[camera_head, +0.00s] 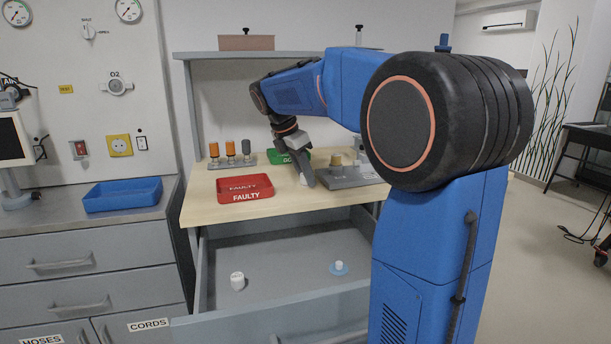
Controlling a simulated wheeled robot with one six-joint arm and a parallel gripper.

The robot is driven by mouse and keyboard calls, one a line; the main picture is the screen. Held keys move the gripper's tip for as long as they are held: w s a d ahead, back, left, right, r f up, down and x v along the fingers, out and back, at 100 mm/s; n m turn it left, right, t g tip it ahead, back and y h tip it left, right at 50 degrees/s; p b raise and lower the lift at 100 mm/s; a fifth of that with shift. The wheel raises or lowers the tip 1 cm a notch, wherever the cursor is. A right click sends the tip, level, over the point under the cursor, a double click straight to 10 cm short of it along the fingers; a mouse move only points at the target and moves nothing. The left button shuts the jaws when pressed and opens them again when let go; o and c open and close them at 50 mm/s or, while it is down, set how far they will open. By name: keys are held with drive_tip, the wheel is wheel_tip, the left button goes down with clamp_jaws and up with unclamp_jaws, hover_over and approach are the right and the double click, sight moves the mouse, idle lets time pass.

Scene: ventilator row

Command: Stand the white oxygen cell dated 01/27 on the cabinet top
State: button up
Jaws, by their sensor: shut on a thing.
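My gripper (306,178) points down over the wooden worktop, between the red tray and a grey block. It is shut on a small white piece (303,181), which looks like a white cell; its date cannot be read and the fingers partly hide it. I cannot tell whether it touches the worktop. Another white cylinder (238,281) stands in the open drawer at left. A white piece on a blue disc (338,268) is at the drawer's right. The grey cabinet top (60,214) is at left.
A red FAULTY tray (245,188) and a green tray (285,157) are on the wooden worktop (200,212). A rack with orange and grey cylinders (231,162) stands behind. A blue tray (123,195) occupies the cabinet top's right part. The open drawer (285,264) juts out below.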

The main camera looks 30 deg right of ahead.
drive_tip(key=o, duration=1)
drive_tip(key=shift+f, duration=0.15)
drive_tip(key=v, duration=1.2)
